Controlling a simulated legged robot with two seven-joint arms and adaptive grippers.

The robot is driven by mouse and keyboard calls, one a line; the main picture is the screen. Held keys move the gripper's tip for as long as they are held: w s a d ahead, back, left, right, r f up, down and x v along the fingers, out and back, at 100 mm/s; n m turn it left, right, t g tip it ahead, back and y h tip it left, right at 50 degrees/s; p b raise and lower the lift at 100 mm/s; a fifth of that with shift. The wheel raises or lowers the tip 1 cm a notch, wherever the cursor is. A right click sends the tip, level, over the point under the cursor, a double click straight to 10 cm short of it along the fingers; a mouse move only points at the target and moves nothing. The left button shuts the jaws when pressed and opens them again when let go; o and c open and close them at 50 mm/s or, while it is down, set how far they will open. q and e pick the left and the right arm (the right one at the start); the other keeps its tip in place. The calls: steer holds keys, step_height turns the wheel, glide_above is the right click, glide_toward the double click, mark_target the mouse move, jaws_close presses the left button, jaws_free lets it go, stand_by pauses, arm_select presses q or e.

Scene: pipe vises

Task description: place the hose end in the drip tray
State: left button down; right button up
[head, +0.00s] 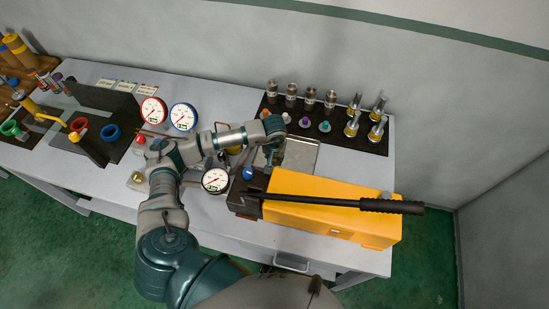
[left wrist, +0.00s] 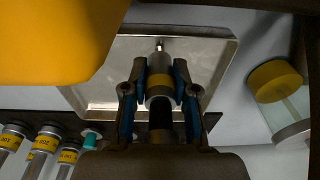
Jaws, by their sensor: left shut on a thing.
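My left gripper (head: 270,160) points down at the left part of the shallow metal drip tray (head: 302,156). In the left wrist view its two blue-padded fingers (left wrist: 160,82) are shut on the hose end (left wrist: 158,88), a metal fitting with a yellow band and a dark hose behind it. The fitting's narrow tip lies over the floor of the drip tray (left wrist: 212,44). I cannot tell whether it touches the tray. In the head view the hose end is mostly hidden by the gripper. My right gripper is not in view.
A yellow hand pump (head: 310,200) with a long black handle (head: 390,206) stands in front of the tray. A black mat (head: 345,140) with several metal fittings lies behind it. Gauges, one being a white dial (head: 215,180), stand left of the gripper.

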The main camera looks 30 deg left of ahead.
arm_select(q)
steer(key=shift+d+f, duration=0.1)
steer(key=shift+d, duration=0.05)
steer(key=shift+f, duration=0.15)
steer(key=c, duration=0.9)
jaws_free()
step_height(320, 180, up, 12)
steer(key=s+b, duration=0.1)
steer(key=shift+d, duration=0.15)
steer(key=shift+s, duration=0.1)
